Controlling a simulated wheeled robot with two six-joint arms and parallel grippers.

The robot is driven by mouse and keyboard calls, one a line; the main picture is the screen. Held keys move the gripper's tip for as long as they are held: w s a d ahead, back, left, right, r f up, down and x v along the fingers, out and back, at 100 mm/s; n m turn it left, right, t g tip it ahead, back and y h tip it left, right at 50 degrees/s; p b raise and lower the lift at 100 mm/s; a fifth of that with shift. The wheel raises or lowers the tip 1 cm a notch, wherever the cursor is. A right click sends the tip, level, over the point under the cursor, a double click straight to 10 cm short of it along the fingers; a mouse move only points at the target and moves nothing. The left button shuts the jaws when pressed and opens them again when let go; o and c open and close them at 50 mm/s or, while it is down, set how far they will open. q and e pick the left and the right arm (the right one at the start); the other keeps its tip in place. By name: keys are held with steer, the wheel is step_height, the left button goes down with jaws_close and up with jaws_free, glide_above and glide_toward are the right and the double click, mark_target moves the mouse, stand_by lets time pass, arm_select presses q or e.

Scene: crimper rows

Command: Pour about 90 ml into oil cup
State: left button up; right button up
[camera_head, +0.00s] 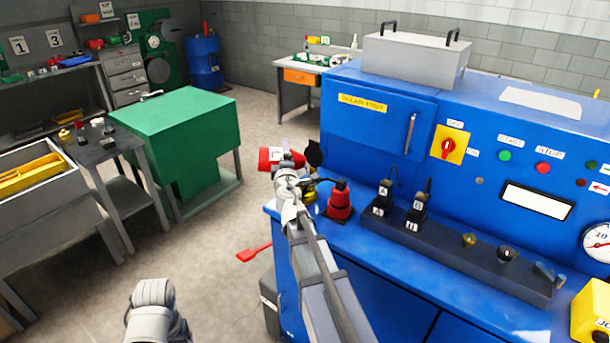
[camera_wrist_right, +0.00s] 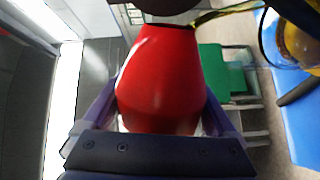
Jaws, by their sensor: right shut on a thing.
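My right gripper (camera_wrist_right: 160,125) is shut on a red conical can (camera_wrist_right: 160,75), seen large in the right wrist view. In the head view the red can (camera_head: 270,159) shows a white label and is tipped onto its side, held above the left end of the blue bench. A thin yellow-brown strip (camera_wrist_right: 228,11) runs from its dark rim towards a rounded brass-coloured thing (camera_wrist_right: 303,42), perhaps the oil cup. I cannot tell whether the strip is a spout or liquid. My arm partly hides the brass thing in the head view. Only a link of my left arm shows.
A second red container (camera_head: 340,200) stands on the blue bench (camera_head: 390,258), just right of my right arm. Black labelled items (camera_head: 383,198) stand further right. A green table (camera_head: 180,125) and a grey side table (camera_head: 108,150) are at left. Open floor lies between.

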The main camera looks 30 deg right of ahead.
steer(key=shift+d+r+m, duration=0.1)
steer(key=shift+r+m, duration=0.05)
steer(key=shift+m, duration=0.15)
stand_by(0.4)
steer(key=shift+a+f+n+b, duration=0.2)
steer(key=shift+f+n+b, duration=0.45)
steer(key=shift+f+n, duration=0.15)
steer(key=shift+w+r+n+p, duration=0.1)
steer(key=shift+r+n+p, duration=0.25)
steer(key=shift+n, duration=0.45)
steer(key=shift+a+r+n, duration=0.1)
steer(key=shift+n, duration=0.4)
steer(key=shift+r+n+p, duration=0.25)
steer(key=shift+n+p, duration=0.1)
steer(key=shift+n, duration=0.45)
